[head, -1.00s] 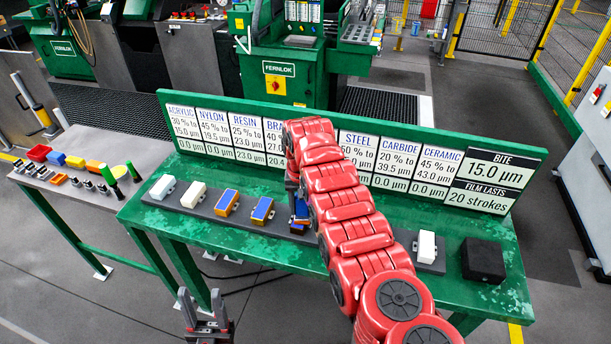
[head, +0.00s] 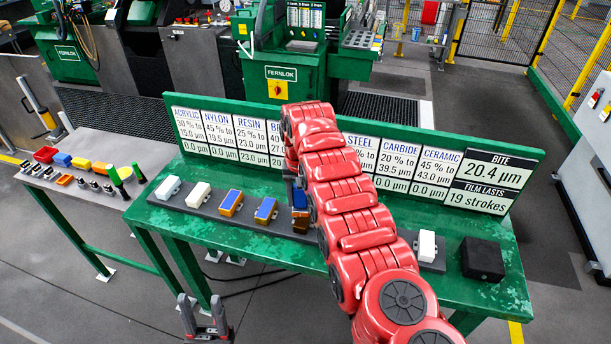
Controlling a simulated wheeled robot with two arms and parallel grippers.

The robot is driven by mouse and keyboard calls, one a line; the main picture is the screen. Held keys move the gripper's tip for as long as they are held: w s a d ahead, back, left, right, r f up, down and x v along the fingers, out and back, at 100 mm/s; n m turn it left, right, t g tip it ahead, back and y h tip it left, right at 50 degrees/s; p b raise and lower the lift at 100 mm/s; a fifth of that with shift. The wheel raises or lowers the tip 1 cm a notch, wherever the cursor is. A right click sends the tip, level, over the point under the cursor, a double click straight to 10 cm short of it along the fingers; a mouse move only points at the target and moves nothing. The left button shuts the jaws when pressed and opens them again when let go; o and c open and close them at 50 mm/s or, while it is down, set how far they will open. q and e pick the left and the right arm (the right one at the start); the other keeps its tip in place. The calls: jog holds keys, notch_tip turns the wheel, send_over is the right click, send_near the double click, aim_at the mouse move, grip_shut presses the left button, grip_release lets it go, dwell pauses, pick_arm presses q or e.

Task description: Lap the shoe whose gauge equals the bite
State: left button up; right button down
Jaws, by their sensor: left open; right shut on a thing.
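A row of shoes lies on a grey strip (head: 180,205) on the green bench: white ones (head: 198,194) at left, then blue-and-orange ones (head: 231,203). A white shoe (head: 427,245) stands at the right end. My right gripper (head: 292,190), mostly hidden behind its red arm, is shut on a blue-and-orange shoe (head: 300,201) at the strip. Shoes behind the arm are hidden. The bite sign (head: 493,170) reads 20.4 µm and film lasts 19 strokes. My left gripper (head: 205,315) is open and empty before the bench.
A black block (head: 483,259) sits on the bench's right end. A side table (head: 90,155) at left holds coloured bins and small parts. Green machines (head: 290,75) stand behind the bench. The floor in front at left is clear.

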jog(key=shift+r, duration=1.5)
jog(key=shift+w, duration=0.1)
